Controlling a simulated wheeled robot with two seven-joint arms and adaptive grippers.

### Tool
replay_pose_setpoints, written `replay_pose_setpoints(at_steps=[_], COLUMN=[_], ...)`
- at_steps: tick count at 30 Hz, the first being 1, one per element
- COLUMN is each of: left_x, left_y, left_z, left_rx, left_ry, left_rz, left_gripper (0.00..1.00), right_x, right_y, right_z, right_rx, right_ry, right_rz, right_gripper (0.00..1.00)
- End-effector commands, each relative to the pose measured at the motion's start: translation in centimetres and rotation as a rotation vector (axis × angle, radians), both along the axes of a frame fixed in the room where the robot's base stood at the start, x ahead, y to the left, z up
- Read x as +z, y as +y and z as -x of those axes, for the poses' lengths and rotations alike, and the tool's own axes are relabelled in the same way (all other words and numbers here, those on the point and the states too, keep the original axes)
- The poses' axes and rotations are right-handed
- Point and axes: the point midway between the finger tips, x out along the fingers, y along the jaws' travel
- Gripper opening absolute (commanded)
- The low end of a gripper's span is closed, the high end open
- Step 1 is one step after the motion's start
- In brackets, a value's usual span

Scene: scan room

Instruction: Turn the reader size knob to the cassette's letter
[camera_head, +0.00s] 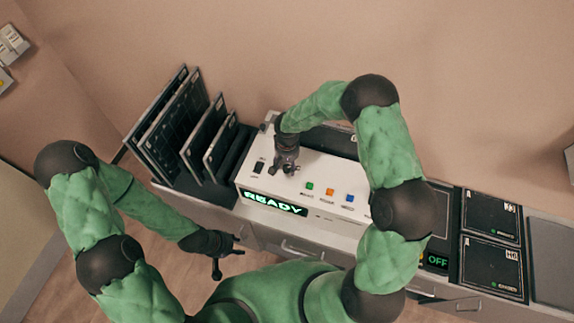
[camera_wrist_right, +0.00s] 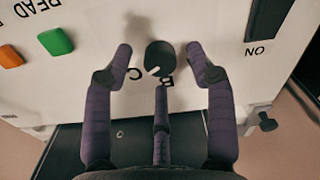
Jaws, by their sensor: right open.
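The reader (camera_head: 250,178) is a white box whose display (camera_head: 275,203) reads READY. In the right wrist view its round dark knob (camera_wrist_right: 159,56) has a white mark on the lower side, near the printed letters C and B; part of the lettering is covered. My right gripper (camera_head: 288,165) is over the reader. The wrist view shows my right gripper (camera_wrist_right: 160,60) open, its fingers spread around the knob with gaps at the sides. My left gripper (camera_head: 228,256) hangs in front of the counter, its fingers apart and empty. I cannot tell which cassette letter applies.
A rack (camera_head: 236,165) with several upright dark cassettes stands left of the reader. Green (camera_head: 309,186), orange (camera_head: 326,192) and blue (camera_head: 349,197) buttons and a black switch (camera_head: 259,167) are on the reader. Flat dark cassettes (camera_head: 490,215) lie at right, near an OFF display (camera_head: 437,261).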

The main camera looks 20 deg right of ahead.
Motion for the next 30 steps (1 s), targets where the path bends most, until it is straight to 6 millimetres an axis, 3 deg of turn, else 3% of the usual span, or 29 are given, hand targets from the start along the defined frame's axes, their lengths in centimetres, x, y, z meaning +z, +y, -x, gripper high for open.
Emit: replay_pose_setpoints(at_steps=[5, 14, 20, 30], left_x=[0.09, 0.08, 0.08, -0.18], left_y=[0.0, -0.01, 0.0, 0.0], left_z=[0.02, 0.01, 0.0, 0.01], left_rx=[0.0, 0.0, 0.0, 0.0], left_ry=[0.0, 0.0, 0.0, 0.0], left_rz=[0.0, 0.0, 0.0, 0.0], left_gripper=[0.4, 0.4, 0.4, 0.4], right_x=[-1.17, -1.3, -1.3, -1.41], right_y=[-0.02, -0.01, 0.0, 0.03], right_z=[0.06, 0.04, 0.06, 0.13], right_rx=[-0.002, -0.001, -0.001, 0.026], right_ry=[0.002, 0.001, 0.001, 0.003], right_rz=[0.0, 0.0, 0.0, -0.001], right_gripper=[0.56, 0.56, 0.0, 0.0])
